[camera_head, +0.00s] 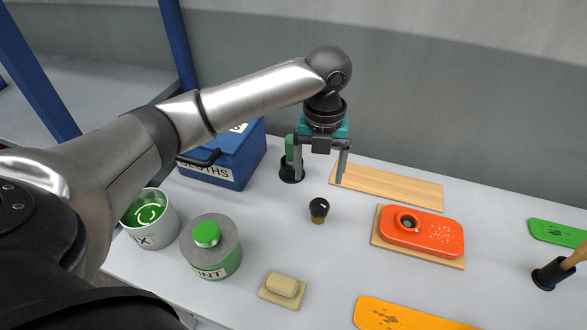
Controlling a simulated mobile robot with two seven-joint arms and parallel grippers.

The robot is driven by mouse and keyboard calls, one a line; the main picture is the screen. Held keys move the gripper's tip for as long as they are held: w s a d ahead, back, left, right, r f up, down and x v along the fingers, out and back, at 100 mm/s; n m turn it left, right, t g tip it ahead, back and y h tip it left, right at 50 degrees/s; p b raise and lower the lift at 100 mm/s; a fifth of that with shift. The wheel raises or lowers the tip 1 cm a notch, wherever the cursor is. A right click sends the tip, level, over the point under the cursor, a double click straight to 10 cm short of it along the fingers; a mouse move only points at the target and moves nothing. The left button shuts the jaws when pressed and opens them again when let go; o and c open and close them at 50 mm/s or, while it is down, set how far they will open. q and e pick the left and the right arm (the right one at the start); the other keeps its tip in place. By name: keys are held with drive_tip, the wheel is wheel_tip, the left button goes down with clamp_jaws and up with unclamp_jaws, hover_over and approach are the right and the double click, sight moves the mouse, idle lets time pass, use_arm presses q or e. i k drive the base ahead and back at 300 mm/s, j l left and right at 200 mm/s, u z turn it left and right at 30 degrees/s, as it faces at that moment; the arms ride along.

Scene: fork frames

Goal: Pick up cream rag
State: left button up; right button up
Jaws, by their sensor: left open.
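My left gripper (320,180) points down above the back of the table, its two fingers apart and nothing between them. A cream, rounded block-like thing (284,285) lies on a flat cream square (276,299) near the table's front edge. I cannot tell whether either one is the rag. My left gripper is well behind and above them. A blue box (217,177) labelled with "LOTHS" stands at the back left, partly hidden by my left arm. My right gripper is not in view.
A small black-topped knob (318,209) stands mid-table. An orange block (440,233), a wooden board (392,187) and a black-based tool (552,273) are at right.

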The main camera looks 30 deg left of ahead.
sight(281, 290)
drive_tip(key=u, duration=1.2)
drive_tip(key=k, duration=0.5)
